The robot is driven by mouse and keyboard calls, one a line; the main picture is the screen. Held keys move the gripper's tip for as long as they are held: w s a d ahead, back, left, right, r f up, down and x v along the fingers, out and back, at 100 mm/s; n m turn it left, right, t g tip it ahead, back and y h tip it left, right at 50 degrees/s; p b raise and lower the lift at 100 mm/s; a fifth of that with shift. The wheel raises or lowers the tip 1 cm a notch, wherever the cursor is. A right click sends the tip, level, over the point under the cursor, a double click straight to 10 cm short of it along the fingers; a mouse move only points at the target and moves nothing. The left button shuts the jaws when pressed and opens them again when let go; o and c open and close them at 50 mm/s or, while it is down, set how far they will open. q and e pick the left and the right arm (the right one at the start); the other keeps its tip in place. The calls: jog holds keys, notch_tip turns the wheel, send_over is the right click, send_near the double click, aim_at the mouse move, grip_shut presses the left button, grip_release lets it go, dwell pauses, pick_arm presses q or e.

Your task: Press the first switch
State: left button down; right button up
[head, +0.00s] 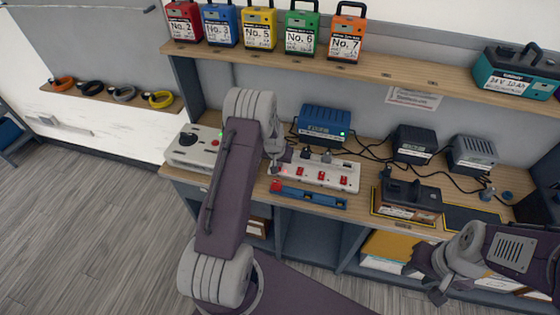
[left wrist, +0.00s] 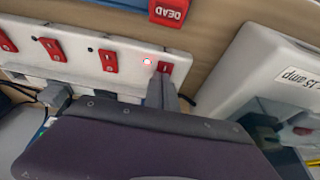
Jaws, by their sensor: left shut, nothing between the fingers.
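The white power strip (head: 332,170) lies on the bench with a row of red switches. It also shows in the left wrist view (left wrist: 128,70). The first switch (left wrist: 164,66) is at the strip's end, beside a lit red lamp (left wrist: 148,62). My left gripper (head: 275,166) is shut and empty over that end. In the left wrist view its fingertips (left wrist: 161,76) are right at the first switch and partly cover it; I cannot tell whether they touch. My right gripper (head: 426,283) hangs in front of the bench at the right, away from the strip; its jaws are unclear.
A grey-white box with a red knob (head: 196,147) stands left of the strip. A blue tool with a red end (head: 310,198) lies in front. A blue charger (head: 325,118) with a green light and cables sits behind. Numbered packs (head: 258,27) stand on the shelf above.

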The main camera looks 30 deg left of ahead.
pick_arm(q)
jog(key=shift+s+d+f, duration=0.2)
jog(key=shift+s+f, duration=0.1)
jog(key=shift+s, duration=0.35)
notch_tip(320, 180, up, 4)
jog(key=p, duration=0.3)
jog(key=shift+w+a+r+p, duration=0.1)
jog(key=shift+r+p, duration=0.15)
jog(key=shift+p, duration=0.1)
jog(key=w+b+v, duration=0.1)
jog(key=b+v, duration=0.4)
jog(key=v, duration=0.5)
jog(key=shift+a+r, duration=0.2)
jog(key=shift+a, duration=0.15)
jog(key=shift+w+f, duration=0.1)
jog(key=shift+w, duration=0.05)
